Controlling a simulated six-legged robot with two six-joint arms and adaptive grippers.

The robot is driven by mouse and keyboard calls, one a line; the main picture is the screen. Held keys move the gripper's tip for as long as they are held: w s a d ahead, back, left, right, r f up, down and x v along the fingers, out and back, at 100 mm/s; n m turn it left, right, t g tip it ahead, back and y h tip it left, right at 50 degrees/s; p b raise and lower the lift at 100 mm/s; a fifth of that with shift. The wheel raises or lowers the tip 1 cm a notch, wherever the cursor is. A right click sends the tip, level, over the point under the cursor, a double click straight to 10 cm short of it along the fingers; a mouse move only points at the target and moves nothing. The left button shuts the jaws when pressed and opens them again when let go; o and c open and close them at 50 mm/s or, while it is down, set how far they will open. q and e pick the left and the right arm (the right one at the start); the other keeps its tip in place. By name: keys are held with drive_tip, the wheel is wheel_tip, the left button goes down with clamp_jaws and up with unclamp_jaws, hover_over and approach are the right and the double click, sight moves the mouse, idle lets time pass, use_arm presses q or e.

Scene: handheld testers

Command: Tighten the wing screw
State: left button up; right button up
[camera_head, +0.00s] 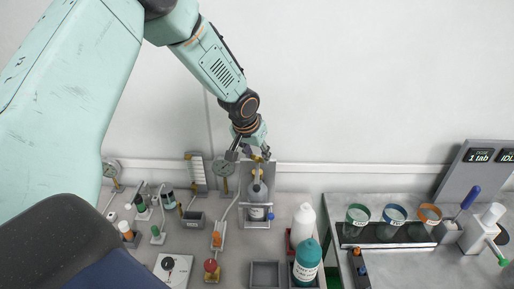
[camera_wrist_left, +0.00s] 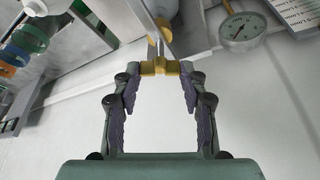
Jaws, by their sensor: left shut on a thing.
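The yellow wing screw (camera_wrist_left: 160,67) shows in the left wrist view, at the end of a metal rod. My left gripper (camera_wrist_left: 160,72) has its two dark fingertips against the two ends of the screw and is shut on it. In the head view my left gripper (camera_head: 255,154) is at the top of a metal stand (camera_head: 265,179) at the back of the bench. In the head view the screw is small and partly hidden by the fingers. My right gripper is not in view.
A white bottle (camera_head: 303,222) and a teal bottle (camera_head: 307,262) stand to the front right. Several small testers crowd the bench's left part.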

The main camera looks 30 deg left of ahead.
use_arm(q)
drive_tip(key=shift+m, duration=0.6)
drive_tip(key=shift+a+m+h+b, duration=0.1)
drive_tip(key=shift+m+h+b, duration=0.3)
drive_tip(key=shift+m, duration=0.1)
drive_tip(key=m+h+b, duration=0.1)
drive_tip(key=m+b, duration=0.2)
drive_tip(key=m+h+b, duration=0.1)
drive_tip(key=m+b, duration=0.1)
drive_tip(key=b, duration=0.2)
drive_tip(key=shift+w+a+f+m+g, duration=0.1)
drive_tip(key=shift+a+f+m+g, duration=0.1)
drive_tip(key=shift+m+g, duration=0.15)
drive_tip(key=shift+r+m+g+h+b, duration=0.2)
drive_tip(key=shift+m+h+b, duration=0.35)
drive_tip(key=shift+m, duration=0.7)
drive_tip(key=shift+m+g+b, duration=0.4)
drive_tip(key=shift+m+g, duration=0.05)
drive_tip(key=shift+m, duration=0.95)
drive_tip(key=o, duration=1.2)
drive_tip(key=shift+r+h, duration=0.1)
drive_tip(key=shift+h, duration=0.15)
drive_tip(key=shift+c, duration=0.2)
